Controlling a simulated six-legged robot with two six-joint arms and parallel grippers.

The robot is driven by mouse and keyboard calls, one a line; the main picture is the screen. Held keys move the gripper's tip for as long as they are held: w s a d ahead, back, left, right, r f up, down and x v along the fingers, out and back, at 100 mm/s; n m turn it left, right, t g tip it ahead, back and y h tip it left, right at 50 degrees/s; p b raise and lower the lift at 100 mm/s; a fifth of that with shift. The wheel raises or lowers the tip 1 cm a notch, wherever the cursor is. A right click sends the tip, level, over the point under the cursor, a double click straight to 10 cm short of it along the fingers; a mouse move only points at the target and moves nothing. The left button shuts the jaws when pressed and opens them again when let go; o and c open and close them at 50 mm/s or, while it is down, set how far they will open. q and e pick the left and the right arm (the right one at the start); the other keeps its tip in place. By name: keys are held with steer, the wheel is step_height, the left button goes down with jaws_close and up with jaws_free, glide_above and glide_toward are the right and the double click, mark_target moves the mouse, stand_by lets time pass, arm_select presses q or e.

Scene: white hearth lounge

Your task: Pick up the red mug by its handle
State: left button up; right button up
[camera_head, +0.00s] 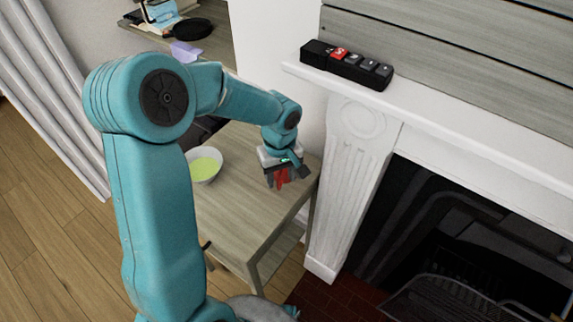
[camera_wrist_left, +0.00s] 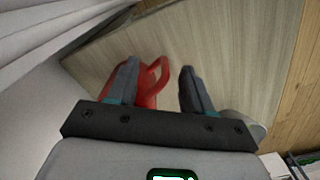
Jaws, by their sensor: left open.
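The red mug (camera_wrist_left: 146,96) stands on the wooden side table (camera_head: 240,218). In the head view my left gripper (camera_head: 285,180) is over the mug and covers much of it; only red parts show between and beside the fingers. In the left wrist view the gripper (camera_wrist_left: 160,68) is open. Its left finger lies across the mug body, and the mug's handle (camera_wrist_left: 160,70) shows between the two fingers. I cannot tell whether a finger touches the mug. My right gripper is not in view.
A white bowl with green contents (camera_head: 204,165) stands on the table left of the mug. The white fireplace surround (camera_head: 350,180) is close on the right. A black object with a red key (camera_head: 345,65) lies on the mantel. The table's front part is clear.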

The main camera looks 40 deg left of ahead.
mark_target(280, 189)
arm_select(q)
step_height(280, 189, down, 5)
steer(key=shift+a+r, duration=0.1)
steer(key=shift+a, duration=0.05)
jaws_close()
